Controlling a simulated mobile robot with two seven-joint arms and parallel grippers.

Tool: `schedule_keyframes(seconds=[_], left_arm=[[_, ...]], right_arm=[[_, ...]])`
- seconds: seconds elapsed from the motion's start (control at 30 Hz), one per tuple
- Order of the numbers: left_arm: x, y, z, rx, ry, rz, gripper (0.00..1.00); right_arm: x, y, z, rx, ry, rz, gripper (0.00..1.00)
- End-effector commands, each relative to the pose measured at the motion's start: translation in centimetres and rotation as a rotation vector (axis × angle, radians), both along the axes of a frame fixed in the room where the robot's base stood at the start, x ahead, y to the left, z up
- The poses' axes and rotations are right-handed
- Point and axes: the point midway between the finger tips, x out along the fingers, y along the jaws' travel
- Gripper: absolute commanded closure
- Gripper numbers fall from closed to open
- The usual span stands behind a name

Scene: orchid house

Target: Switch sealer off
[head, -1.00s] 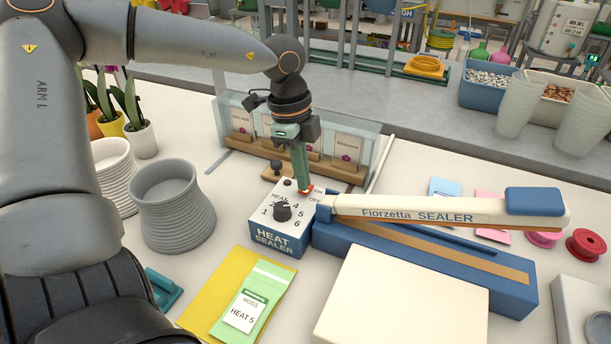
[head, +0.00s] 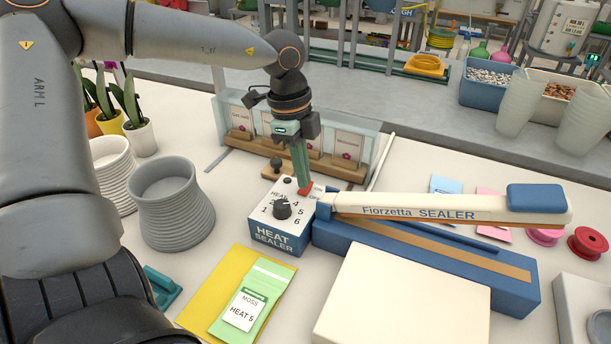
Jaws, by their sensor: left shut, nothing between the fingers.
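The heat sealer (head: 430,245) is a blue base with a long cream arm marked "Fiorzetta SEALER", which is raised at a slight angle. Its control box (head: 275,238) has a black heat dial (head: 283,210) and numbers up to 6. A red switch (head: 306,187) sits at the box's back right corner, by ON/OFF lettering that is partly hidden. My left gripper (head: 304,186) points down with its green fingers shut and empty, its tips at the red switch. Whether they touch it, and which way the switch is set, I cannot tell. My right gripper is not in view.
A green "MOSS HEAT 5" packet (head: 247,302) lies on a yellow sheet in front of the box. A cream block (head: 405,300) stands before the sealer. Grey pots (head: 172,205) stand left. A clear-fronted rack (head: 350,150) stands behind the gripper.

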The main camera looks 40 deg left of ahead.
Motion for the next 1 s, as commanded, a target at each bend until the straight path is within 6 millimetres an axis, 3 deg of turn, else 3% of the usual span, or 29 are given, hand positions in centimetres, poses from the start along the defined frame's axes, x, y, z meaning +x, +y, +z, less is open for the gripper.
schedule_keyframes(seconds=[0.6, 1.0], left_arm=[[0.0, 0.0, 5.3, 0.0, 0.0, 0.0, 1.0], [0.0, 0.0, 6.0, 0.0, 0.001, 0.001, 1.0]], right_arm=[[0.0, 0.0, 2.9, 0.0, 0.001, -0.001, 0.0], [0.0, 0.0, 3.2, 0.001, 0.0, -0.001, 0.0]])
